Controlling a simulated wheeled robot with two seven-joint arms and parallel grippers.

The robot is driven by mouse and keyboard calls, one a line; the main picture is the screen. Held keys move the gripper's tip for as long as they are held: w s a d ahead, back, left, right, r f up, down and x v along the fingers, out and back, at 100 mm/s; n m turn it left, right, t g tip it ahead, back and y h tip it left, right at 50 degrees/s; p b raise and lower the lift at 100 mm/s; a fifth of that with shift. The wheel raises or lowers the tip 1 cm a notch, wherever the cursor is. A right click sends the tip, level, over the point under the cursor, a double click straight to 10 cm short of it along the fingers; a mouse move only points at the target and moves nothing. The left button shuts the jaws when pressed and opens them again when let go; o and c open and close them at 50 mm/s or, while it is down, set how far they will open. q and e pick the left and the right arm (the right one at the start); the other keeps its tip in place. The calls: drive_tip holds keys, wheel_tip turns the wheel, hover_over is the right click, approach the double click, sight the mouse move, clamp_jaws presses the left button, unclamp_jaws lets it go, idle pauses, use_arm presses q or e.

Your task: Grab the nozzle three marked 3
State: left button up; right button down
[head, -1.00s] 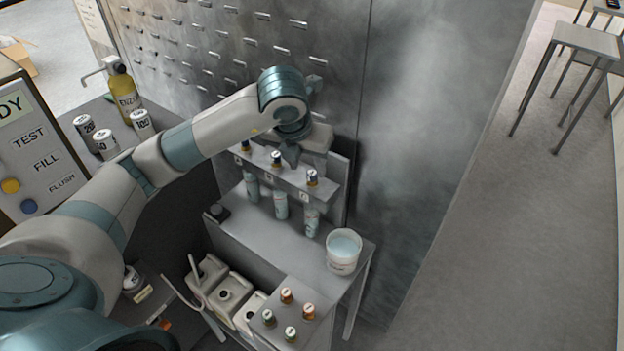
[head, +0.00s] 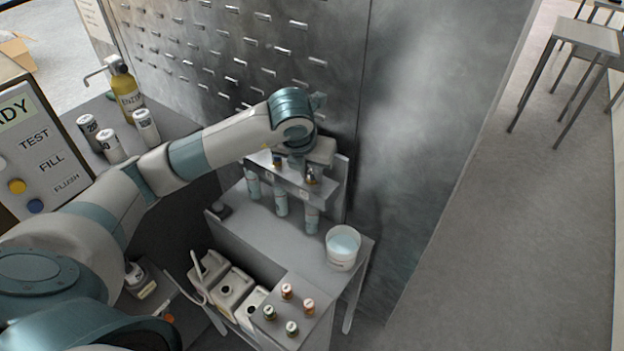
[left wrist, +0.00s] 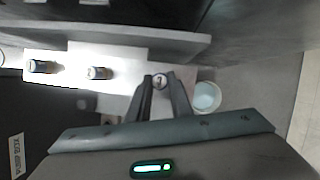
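Nozzle three (head: 311,175) stands at the right end of the raised grey rack (head: 322,189), its pale bottle-like body hanging below the shelf. Two similar nozzles stand to its left, partly hidden by my arm. My left gripper (head: 301,172) reaches down at the rack's right end, close beside the top of nozzle three. In the left wrist view the open fingers (left wrist: 160,80) point at the round top of nozzle three (left wrist: 160,77), which shows between the tips. A gap seems to remain on each side; contact cannot be made out. My right gripper is out of view.
A white bucket of pale liquid (head: 343,248) stands on the grey bench right of the rack. Several small capped bottles (head: 288,308) and white jugs (head: 233,289) sit lower in front. A metal wall with hooks (head: 250,50) stands close behind the rack.

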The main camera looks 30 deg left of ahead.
sight(311, 173)
use_arm(q)
clamp_jaws()
drive_tip(key=shift+r, duration=0.1)
drive_tip(key=shift+r+b, duration=0.55)
drive_tip(key=shift+r, duration=0.2)
wheel_tip(311, 173, up, 2)
drive_tip(key=shift+r+b, duration=0.15)
drive_tip(key=shift+b, duration=0.45)
drive_tip(key=s+d+r+b, duration=0.1)
drive_tip(key=s+d+r, duration=0.1)
drive_tip(key=d+r, duration=0.5)
drive_tip(key=shift+d+b, duration=0.3)
drive_tip(key=shift+d, duration=1.9)
